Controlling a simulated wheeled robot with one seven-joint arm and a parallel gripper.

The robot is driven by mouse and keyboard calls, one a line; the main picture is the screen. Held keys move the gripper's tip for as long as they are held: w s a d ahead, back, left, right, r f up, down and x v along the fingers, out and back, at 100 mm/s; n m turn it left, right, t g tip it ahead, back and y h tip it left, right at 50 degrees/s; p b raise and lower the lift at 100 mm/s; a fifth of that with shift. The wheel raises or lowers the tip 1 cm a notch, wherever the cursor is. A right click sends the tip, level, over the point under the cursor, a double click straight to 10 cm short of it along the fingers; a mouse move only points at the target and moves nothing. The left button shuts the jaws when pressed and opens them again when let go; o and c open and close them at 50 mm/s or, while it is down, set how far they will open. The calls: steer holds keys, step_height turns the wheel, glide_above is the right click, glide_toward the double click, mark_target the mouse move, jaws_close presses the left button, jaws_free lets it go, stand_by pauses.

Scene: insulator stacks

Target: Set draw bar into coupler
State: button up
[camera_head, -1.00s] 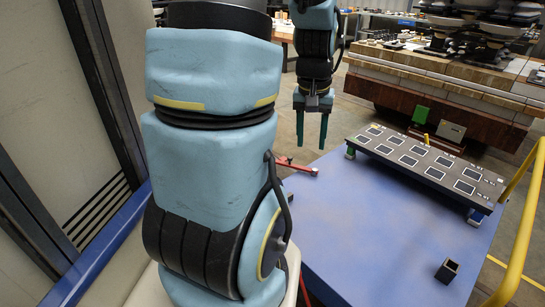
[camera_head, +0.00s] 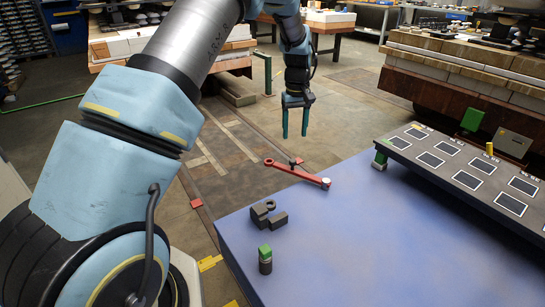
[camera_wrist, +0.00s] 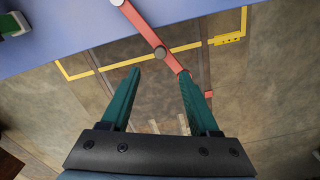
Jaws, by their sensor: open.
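The red draw bar (camera_head: 310,177) lies at the far left edge of the blue table, its ring end projecting past the edge. It has a dark upright knob near its middle and a pale round piece at its right end. It also shows in the wrist view (camera_wrist: 145,27), at the top beyond the fingers. A dark block with a ring-shaped part (camera_head: 267,214), perhaps the coupler, sits on the table's left side. My gripper (camera_head: 295,137) is open and empty, pointing down, above and beyond the bar; it also shows in the wrist view (camera_wrist: 160,73).
A small dark cylinder with a green top (camera_head: 265,260) stands near the table's left edge. A long black panel with pale-framed squares (camera_head: 465,178) stands raised along the right. The middle of the blue table (camera_head: 360,245) is clear. A loaded wooden stand (camera_head: 450,82) is behind it.

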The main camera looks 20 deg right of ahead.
mark_target(293, 160)
step_height(293, 160, down, 11)
steer(key=shift+r, duration=0.15)
stand_by(0.4)
jaws_close()
stand_by(0.4)
stand_by(0.9)
